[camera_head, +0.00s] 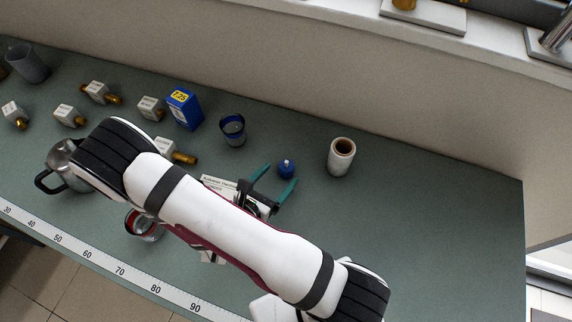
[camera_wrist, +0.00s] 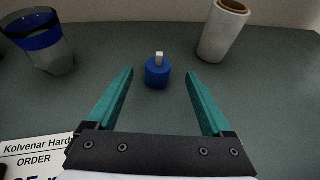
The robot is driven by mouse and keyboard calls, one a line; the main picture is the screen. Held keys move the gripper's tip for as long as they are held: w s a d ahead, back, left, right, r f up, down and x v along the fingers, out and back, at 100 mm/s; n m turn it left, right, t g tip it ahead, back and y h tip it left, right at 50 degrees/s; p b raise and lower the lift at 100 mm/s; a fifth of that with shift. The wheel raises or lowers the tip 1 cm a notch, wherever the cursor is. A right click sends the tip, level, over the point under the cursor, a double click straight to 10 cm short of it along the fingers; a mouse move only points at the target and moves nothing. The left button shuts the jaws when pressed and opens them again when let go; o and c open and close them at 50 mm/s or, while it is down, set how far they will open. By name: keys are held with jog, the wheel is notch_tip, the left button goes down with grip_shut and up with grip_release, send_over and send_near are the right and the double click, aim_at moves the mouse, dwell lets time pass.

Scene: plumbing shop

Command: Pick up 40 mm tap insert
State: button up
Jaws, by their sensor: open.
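A small blue cylinder with a pale stem on top, which looks like the tap insert (camera_head: 287,169), stands upright on the green worktop. Its size cannot be read. In the wrist view the tap insert (camera_wrist: 157,73) appears between the tips of my teal fingers, with a gap on each side. My gripper (camera_head: 281,174) is open and empty, its fingertips close to the insert. In the wrist view my gripper (camera_wrist: 160,76) has one finger on each side. I cannot tell how high the tips are above the worktop.
A white roll (camera_head: 341,157) stands right of the insert, and a blue-banded glass (camera_head: 232,130) to its left. A printed order sheet (camera_wrist: 38,150) lies near my gripper. A blue box (camera_head: 184,109), several brass-ended pieces and a kettle (camera_head: 62,163) are farther left. The right worktop is clear.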

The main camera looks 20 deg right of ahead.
aim_at(286, 165)
jog(key=x, duration=0.5)
jog(key=shift+w+d+r, duration=0.1)
jog(key=shift+w+r, duration=0.05)
jog(key=shift+r, duration=0.25)
grip_shut()
